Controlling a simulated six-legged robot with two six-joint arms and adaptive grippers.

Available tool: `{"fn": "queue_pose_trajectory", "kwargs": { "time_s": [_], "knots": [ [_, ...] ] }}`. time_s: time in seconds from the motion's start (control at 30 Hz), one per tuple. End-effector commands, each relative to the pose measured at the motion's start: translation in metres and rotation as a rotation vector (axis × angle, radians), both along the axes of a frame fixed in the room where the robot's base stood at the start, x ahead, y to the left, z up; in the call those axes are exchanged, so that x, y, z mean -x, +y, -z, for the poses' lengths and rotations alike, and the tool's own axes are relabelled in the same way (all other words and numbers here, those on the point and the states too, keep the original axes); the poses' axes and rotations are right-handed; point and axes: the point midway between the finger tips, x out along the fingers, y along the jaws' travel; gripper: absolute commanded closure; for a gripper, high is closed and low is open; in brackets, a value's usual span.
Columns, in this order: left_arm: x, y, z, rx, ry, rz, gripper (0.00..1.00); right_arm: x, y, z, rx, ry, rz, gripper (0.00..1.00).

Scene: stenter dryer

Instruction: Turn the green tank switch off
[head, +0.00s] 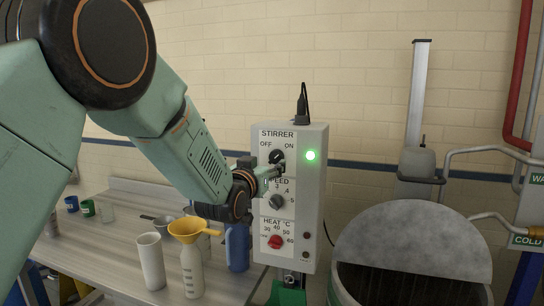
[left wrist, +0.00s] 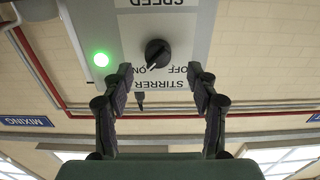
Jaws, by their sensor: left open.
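A pale grey control box (head: 315,190) carries a black STIRRER knob (head: 277,156) between the labels OFF and ON. A green lamp (head: 310,155) beside the knob is lit. In the left wrist view the box appears upside down; the knob (left wrist: 157,54) has its pointer toward ON, and the lamp (left wrist: 101,59) glows. My left gripper (head: 272,172) is close in front of the box, just below the knob in the head view. In the left wrist view its open fingers (left wrist: 160,85) are spread to either side of the knob's line, with nothing between them. My right gripper is out of view.
A SPEED knob (head: 276,202) and a red HEAT knob (head: 275,242) sit lower on the box. A lidded vat (head: 412,245) is at right.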

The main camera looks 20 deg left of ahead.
Motion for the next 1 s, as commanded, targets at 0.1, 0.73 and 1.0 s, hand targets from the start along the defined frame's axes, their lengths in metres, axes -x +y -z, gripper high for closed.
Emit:
{"fn": "queue_pose_trajectory", "kwargs": {
  "time_s": [0.1, 0.73, 1.0],
  "knots": [
    [-0.017, -0.001, -0.003, 0.0, -0.001, 0.0, 0.41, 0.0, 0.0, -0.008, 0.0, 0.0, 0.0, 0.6],
    [-0.049, -0.002, 0.0, 0.0, 0.001, 0.0, 0.41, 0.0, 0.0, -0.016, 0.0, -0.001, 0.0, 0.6],
    [-0.049, -0.002, 0.0, 0.0, 0.0, 0.0, 0.58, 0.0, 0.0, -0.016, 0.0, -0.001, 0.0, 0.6]
  ]
}}
